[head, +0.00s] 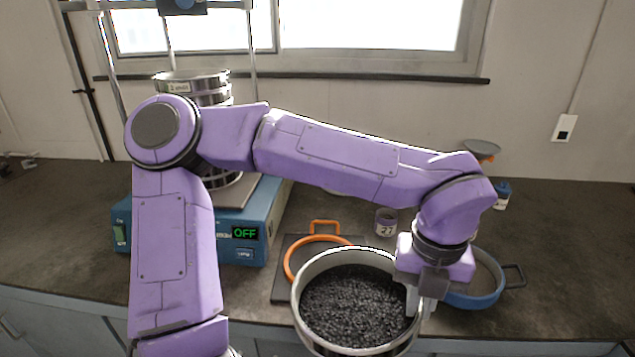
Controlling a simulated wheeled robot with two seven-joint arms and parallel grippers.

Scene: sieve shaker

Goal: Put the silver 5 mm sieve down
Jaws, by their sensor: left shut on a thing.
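The silver sieve (299,290) is a round metal pan filled with dark granules, at the bottom centre of the head view. My left gripper (417,300) is shut on its right rim. The sieve looks roughly level in front of the counter's front edge and overlaps a dark square mat (284,290). I cannot tell how far it is above the counter. My left arm crosses the view and hides part of the shaker. My right gripper does not show.
A blue sieve shaker (262,228) with an "OFF" display carries stacked sieves (192,80) at left. An orange-rimmed pan (290,262) is behind the held sieve. A blue pan (478,300) is at right. A small jar marked 27 (386,222) and a blue-capped bottle (502,195) stand behind.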

